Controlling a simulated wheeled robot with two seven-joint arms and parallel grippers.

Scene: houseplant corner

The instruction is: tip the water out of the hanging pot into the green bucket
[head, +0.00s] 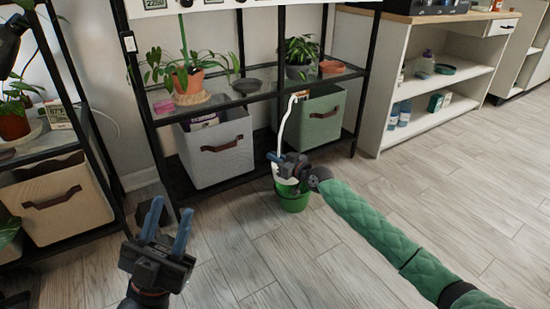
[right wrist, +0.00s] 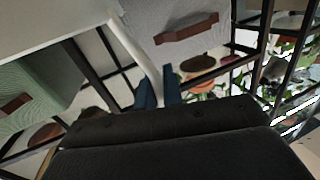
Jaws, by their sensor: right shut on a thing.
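The green bucket (head: 294,200) stands on the floor in front of the black shelf, partly covered by my right gripper. My right gripper (head: 277,166) is just above it, shut on the white hanging pot. The pot's white hanger (head: 283,125) curves up from the gripper toward the green bin, and its white strip runs to the blue fingers in the right wrist view (right wrist: 135,50). The pot's body is mostly hidden behind the gripper, over the bucket's mouth; I cannot tell its tilt or see any water. My left gripper (head: 171,207) is open and empty, left of the bucket.
A black shelf holds potted plants (head: 188,78), a grey bin (head: 216,150) and a green bin (head: 318,118) close behind the bucket. A second shelf with a beige bin (head: 50,207) is at left, a white cabinet (head: 385,110) at right. The front floor is clear.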

